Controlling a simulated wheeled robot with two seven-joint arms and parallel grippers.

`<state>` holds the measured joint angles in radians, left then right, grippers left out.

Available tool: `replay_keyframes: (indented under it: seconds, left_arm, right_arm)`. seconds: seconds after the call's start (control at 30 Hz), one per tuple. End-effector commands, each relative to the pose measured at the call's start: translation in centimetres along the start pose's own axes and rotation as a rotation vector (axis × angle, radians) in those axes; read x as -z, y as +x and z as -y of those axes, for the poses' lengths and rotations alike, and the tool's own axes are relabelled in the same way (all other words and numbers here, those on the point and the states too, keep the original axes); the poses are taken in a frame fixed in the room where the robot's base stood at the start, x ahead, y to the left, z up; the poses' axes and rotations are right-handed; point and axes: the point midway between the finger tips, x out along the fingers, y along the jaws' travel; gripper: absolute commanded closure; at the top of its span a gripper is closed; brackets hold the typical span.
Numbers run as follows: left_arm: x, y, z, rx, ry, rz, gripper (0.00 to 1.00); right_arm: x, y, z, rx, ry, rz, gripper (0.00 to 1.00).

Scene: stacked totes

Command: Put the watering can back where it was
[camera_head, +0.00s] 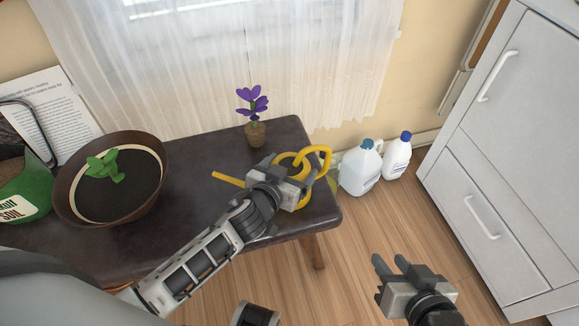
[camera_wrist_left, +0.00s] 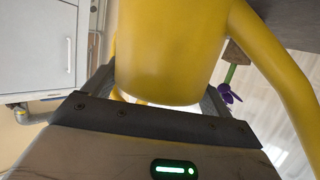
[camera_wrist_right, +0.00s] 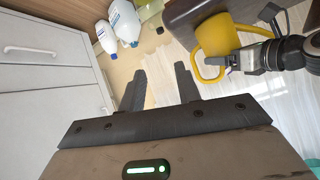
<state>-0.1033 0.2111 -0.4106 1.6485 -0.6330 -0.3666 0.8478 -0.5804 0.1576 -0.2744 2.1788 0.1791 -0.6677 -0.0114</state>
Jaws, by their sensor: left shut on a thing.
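The yellow watering can (camera_head: 319,154) is at the right end of the dark table (camera_head: 190,215), partly hidden behind my left gripper (camera_head: 287,180). Its spout points left and its handle loop points right. In the left wrist view the can's body (camera_wrist_left: 170,50) sits between the two fingers, so the left gripper is shut on it. The can also shows in the right wrist view (camera_wrist_right: 215,36). I cannot tell whether its base touches the table. My right gripper (camera_head: 391,262) is open and empty over the floor, right of the table.
A purple flower in a small pot (camera_head: 255,133) stands near the table's back edge. A brown bowl of soil with a seedling (camera_head: 70,205) and a green soil bag (camera_head: 25,195) are at left. Jugs (camera_head: 358,170) stand by the wall. White drawers (camera_head: 500,190) are at right.

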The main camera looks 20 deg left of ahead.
Motion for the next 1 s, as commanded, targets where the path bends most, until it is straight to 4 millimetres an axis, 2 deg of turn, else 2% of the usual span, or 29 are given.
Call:
replay_keyframes:
  seconds: [0.1,0.13,0.17,0.2,0.47,0.53,1.0]
  left_arm:
    - [0.2,0.1,-0.1,-0.002,-0.001,-0.01,0.47]
    - [-0.2,0.1,0.0,0.0,0.0,0.0,0.1]
    - [-0.2,0.1,0.0,0.0,0.0,0.0,0.02]
    - [-0.2,0.1,0.0,0.0,0.0,0.001,0.0]
    - [0.2,-0.1,0.0,0.0,0.001,0.0,0.0]
    - [0.1,-0.8,0.0,0.0,-0.001,0.002,0.0]
    - [0.0,-10.1,0.0,0.002,-0.002,0.002,0.0]
  right_arm:
    - [0.1,0.0,0.0,0.001,0.0,-0.005,0.67]
    - [0.1,0.0,0.0,0.001,0.0,-0.005,0.67]
    - [0.1,0.0,0.0,0.001,0.0,-0.005,0.67]
    - [0.1,0.0,0.0,0.001,0.001,-0.005,0.67]
    - [0.4,-0.2,-0.2,-0.005,0.0,-0.007,0.67]
    - [0.6,-0.4,-0.2,-0.008,-0.001,-0.012,0.67]
    - [2.7,-2.7,-0.3,-0.033,-0.008,-0.068,0.67]
